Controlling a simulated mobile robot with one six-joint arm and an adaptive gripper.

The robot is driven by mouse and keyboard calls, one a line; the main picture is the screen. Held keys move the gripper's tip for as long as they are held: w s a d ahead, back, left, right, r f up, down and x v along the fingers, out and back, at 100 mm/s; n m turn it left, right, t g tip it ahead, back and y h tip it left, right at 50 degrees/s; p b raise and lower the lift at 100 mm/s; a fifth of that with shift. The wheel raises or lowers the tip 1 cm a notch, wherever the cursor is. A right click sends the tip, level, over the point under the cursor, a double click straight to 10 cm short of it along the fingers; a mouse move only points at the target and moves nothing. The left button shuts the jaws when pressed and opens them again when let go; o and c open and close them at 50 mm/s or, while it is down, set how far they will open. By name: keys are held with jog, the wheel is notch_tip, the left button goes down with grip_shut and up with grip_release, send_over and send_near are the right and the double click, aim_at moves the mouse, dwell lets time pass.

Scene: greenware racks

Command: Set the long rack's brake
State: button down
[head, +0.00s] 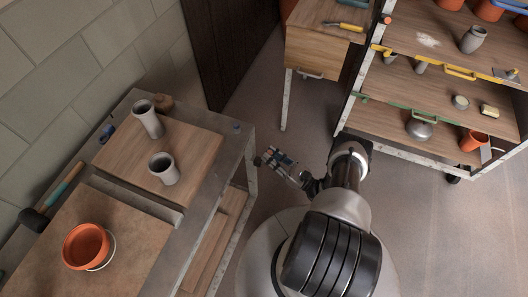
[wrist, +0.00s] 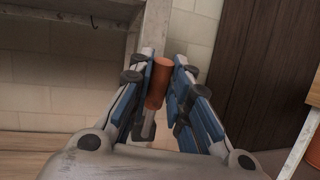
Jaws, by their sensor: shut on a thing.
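A grey metal rack (head: 232,137) with wooden boards stands at the left in the head view. My gripper (head: 268,158) is at the post of its near right corner. In the wrist view my gripper (wrist: 161,75) has its blue-padded fingers closed on an orange-brown cylindrical handle (wrist: 160,82) with a grey stem. The rack's pale post (wrist: 153,28) rises just behind the handle. The handle looks like a lever grip, and its lower end is partly hidden by the fingers. Whether the brake is set cannot be told.
Two grey clay vessels (head: 163,169) and an orange pot (head: 86,246) stand on the left rack, with a mallet (head: 35,219) at its edge. A wheeled shelf rack (head: 398,146) with pots stands at right. A wooden cabinet (head: 322,49) is behind. Floor between is clear.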

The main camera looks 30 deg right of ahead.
jog(key=shift+s+d+f+t, duration=0.15)
jog(key=shift+s+d+t, duration=0.15)
jog(key=shift+s+t, duration=0.1)
jog(key=c, duration=1.5)
grip_release()
jog(key=s+d, duration=0.2)
jog(key=s, duration=0.2)
jog(key=s+d, duration=0.1)
jog(key=s, duration=0.3)
jog(key=s+d, duration=0.2)
jog(key=s, duration=0.2)
jog(key=shift+d+f, duration=0.2)
jog(key=shift+d, duration=0.15)
jog(key=shift+c, duration=0.4)
